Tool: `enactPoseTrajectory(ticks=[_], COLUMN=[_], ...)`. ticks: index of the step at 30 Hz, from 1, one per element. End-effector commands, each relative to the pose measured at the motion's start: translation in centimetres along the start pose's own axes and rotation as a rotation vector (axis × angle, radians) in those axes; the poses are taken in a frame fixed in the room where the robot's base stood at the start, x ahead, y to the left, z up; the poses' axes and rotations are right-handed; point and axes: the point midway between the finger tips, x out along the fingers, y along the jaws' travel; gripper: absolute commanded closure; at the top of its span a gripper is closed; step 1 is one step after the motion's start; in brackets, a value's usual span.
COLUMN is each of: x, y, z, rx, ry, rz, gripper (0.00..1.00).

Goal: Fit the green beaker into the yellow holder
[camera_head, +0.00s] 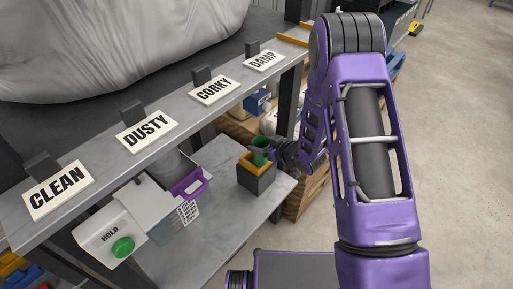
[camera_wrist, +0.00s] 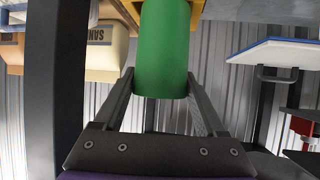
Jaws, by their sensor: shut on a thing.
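The green beaker (camera_head: 260,142) stands roughly upright at the yellow holder. It fills the upper middle of the wrist view (camera_wrist: 163,45). The yellow holder (camera_head: 246,163) is a dark block with a yellow top on the lower shelf; a bit of yellow shows in the wrist view (camera_wrist: 196,10) behind the beaker's far end. My gripper (camera_head: 275,151) comes in from the right and is shut on the beaker, with one finger on each side (camera_wrist: 160,78). How deep the beaker's lower end sits in the holder cannot be told.
A bin with a purple handle (camera_head: 190,183) and a HOLD box with a green button (camera_head: 123,248) stand left of the holder. The upper shelf with signs, such as CORKY (camera_head: 213,91), overhangs behind. Bare shelf (camera_head: 235,222) lies in front of the holder.

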Motion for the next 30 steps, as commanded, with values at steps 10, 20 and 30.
enactPoseTrajectory(ticks=[10,20,30], x=[2.7,3.9,4.0], y=[0.0,0.1,0.0], z=[-0.3,1.8,2.2], rx=[0.002,0.000,0.000], ry=[-0.003,0.001,0.000], rz=[-0.001,0.001,0.000], gripper=[0.88,0.88,0.10])
